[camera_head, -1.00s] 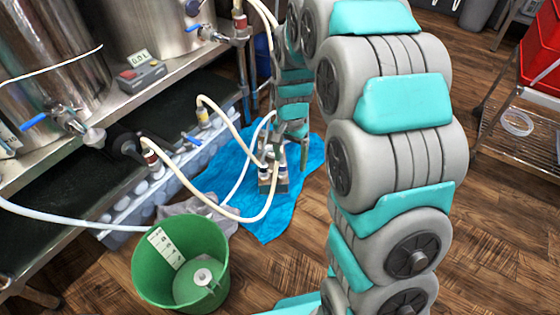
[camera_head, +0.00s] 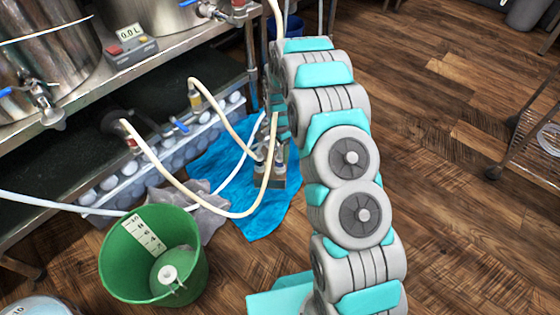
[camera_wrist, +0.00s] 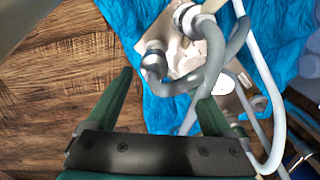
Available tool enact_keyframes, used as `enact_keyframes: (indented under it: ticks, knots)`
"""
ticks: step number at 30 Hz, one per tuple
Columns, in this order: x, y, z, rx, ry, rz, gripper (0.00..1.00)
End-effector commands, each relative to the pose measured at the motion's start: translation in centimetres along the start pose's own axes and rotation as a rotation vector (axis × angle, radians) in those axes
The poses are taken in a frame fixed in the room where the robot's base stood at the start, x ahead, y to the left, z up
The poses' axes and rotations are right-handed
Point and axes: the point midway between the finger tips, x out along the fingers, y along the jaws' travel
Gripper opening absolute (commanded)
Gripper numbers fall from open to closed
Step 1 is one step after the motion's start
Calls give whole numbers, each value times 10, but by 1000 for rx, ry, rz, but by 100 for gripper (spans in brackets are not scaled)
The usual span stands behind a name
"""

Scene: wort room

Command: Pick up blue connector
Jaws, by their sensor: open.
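In the wrist view my gripper (camera_wrist: 165,87) is open, its two green fingers apart and empty. Beyond the fingertips is a pale pump block with metal fittings (camera_wrist: 153,60) and grey and pale hoses (camera_wrist: 210,55). In the head view the pump block (camera_head: 268,178) stands on a blue cloth (camera_head: 225,160), partly hidden by my arm. Hose ends meet it there. I cannot clearly make out which fitting is the blue connector. My gripper is hidden behind my arm in the head view.
A green bucket (camera_head: 125,268) stands at the front left. A steel shelf (camera_head: 190,45) with tanks lines the left. Wooden floor on the right is open up to a wire rack (camera_head: 535,130).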

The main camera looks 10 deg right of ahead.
Motion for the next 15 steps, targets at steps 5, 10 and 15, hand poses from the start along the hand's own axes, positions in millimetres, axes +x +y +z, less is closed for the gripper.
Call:
enact_keyframes:
  ticks: [5, 10, 15]
  knots:
    - [15, 2, 1, 0, -1, 1, 85]
    - [34, 7, 3, -1, -2, 2, 85]
    - [57, 8, 4, -2, 0, 2, 85]
